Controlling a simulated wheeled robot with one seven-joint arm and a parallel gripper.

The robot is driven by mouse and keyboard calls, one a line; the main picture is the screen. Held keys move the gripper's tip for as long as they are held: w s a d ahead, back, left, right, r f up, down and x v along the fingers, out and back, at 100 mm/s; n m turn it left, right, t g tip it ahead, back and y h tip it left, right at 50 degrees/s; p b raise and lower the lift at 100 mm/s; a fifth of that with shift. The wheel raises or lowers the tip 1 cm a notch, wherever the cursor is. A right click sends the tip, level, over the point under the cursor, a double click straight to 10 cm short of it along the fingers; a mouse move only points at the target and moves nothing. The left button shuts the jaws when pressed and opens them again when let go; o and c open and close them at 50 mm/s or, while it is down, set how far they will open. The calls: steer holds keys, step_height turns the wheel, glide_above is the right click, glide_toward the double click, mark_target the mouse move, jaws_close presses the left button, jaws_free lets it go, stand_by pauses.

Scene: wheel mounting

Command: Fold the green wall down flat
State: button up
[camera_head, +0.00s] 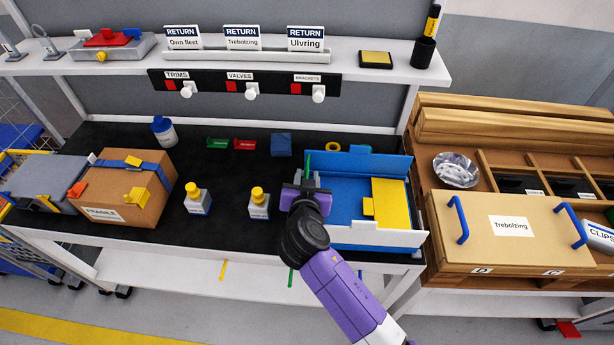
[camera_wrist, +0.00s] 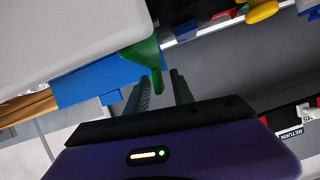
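A box with a blue floor (camera_head: 345,205), a blue back wall (camera_head: 365,163) and a white front wall (camera_head: 375,238) stands on the dark bench top. A thin green strip (camera_head: 308,162), apparently the green wall's edge, rises at the box's left side. My gripper (camera_head: 306,178) is over that left side and hides most of it. In the wrist view a green tapered piece (camera_wrist: 143,58) reaches down between the fingertips of my gripper (camera_wrist: 161,80). The fingers stand apart, and I see no clear grip on the green piece.
A yellow plate (camera_head: 391,203) lies on the box's right part. A cardboard box (camera_head: 125,188) is farther left. A wooden crate lid (camera_head: 505,230) is to the right. A shelf (camera_head: 225,65) overhangs the back.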

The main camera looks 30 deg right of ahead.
steer(key=shift+c, duration=0.4)
jaws_close()
stand_by(0.9)
